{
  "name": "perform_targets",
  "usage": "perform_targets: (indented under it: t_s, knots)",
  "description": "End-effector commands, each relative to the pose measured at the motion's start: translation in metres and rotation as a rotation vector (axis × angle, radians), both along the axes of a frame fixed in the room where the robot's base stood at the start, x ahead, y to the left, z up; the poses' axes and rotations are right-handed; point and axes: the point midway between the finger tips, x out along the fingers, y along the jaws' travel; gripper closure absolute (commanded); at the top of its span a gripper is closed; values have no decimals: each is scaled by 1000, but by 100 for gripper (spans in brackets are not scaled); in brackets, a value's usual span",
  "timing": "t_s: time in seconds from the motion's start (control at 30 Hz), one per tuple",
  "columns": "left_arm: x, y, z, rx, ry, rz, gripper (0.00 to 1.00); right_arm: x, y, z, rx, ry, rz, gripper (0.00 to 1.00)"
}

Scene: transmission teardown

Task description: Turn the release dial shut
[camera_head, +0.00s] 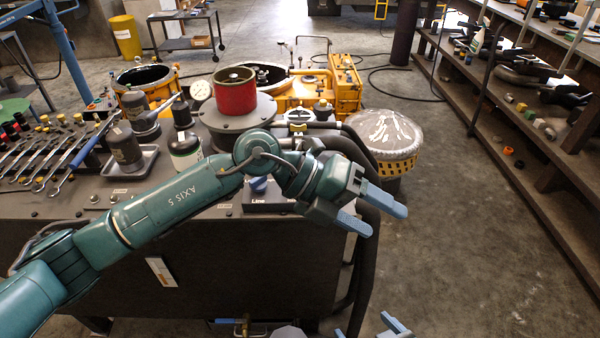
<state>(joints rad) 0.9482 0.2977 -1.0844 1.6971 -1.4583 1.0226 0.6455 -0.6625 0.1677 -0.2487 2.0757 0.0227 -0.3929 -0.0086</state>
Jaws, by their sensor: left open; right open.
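My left gripper (387,221) is open and empty, its two blue fingers pointing right and down beyond the bench's right edge. My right gripper (368,330) shows only as blue fingertips at the bottom edge; it is open, with nothing seen between them. I cannot tell for sure which part is the release dial. A small blue knob (258,184) sits by a dark box (268,202) lettered "Line" on the bench, partly hidden by my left arm. Neither gripper touches these parts.
The bench (200,262) holds a red cylinder (234,92) on a grey flange, a gauge (200,90), dark canisters and several wrenches. Thick black hoses (365,275) hang at its right end. A wrapped drum (385,135) stands beyond. Floor at right is clear before the shelves (540,130).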

Motion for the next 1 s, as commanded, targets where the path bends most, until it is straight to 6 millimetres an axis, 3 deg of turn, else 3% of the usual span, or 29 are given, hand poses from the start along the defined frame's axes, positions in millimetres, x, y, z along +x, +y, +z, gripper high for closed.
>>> perform_targets:
  t_s: [0.1,0.2,0.3,0.4,0.53,0.67,1.0]
  knots:
    - [48,37,-12,341,-229,24,36,0,1,-1,1,-5,3,17]
    - [89,75,-6,584,-375,96,36,1,1,0,2,-9,5,17]
    - [121,107,8,759,-478,179,36,1,1,1,3,-14,6,17]
    - [139,128,22,862,-536,241,36,1,2,2,5,-17,8,17]
    - [148,138,26,909,-560,272,36,-1,2,3,5,-13,8,17]
    - [153,136,13,909,-558,271,36,-3,2,4,4,-6,8,17]
    - [177,126,-51,906,-557,268,36,-7,-3,2,-8,26,-3,17]
